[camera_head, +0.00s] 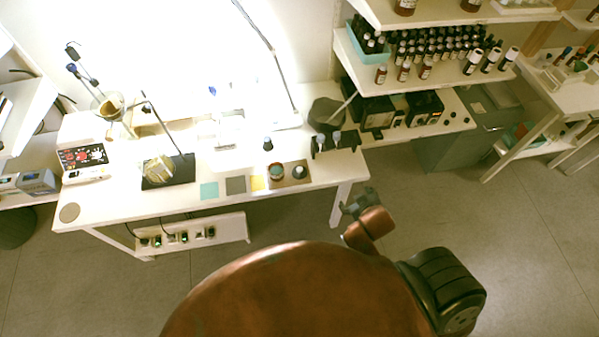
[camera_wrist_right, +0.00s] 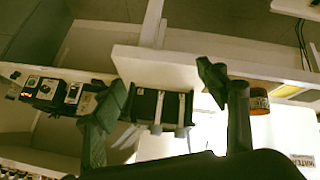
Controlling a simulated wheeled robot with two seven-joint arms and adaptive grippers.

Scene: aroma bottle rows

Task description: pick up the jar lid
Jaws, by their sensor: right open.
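A small round dark piece with a pale top, which looks like the jar lid (camera_head: 299,172), sits on the brown mat (camera_head: 288,184) near the table's front right. Just left of it stands a jar (camera_head: 276,172) with a reddish-brown inside. In the right wrist view an amber jar (camera_wrist_right: 258,101) shows beyond the right finger; I cannot make out the lid there. My right gripper (camera_head: 358,203) is open and empty, off the table's front right corner, to the right of and nearer than the lid. It also shows in the wrist view (camera_wrist_right: 163,80). My left gripper is out of view.
A dark rack (camera_head: 335,141) with pale-topped pieces stands right of the mat, and lies between my fingers in the wrist view (camera_wrist_right: 160,108). A dark-capped bottle (camera_head: 268,144) stands behind the mat. Coloured squares lie to its left. Shelves with many bottles (camera_head: 435,48) are at right.

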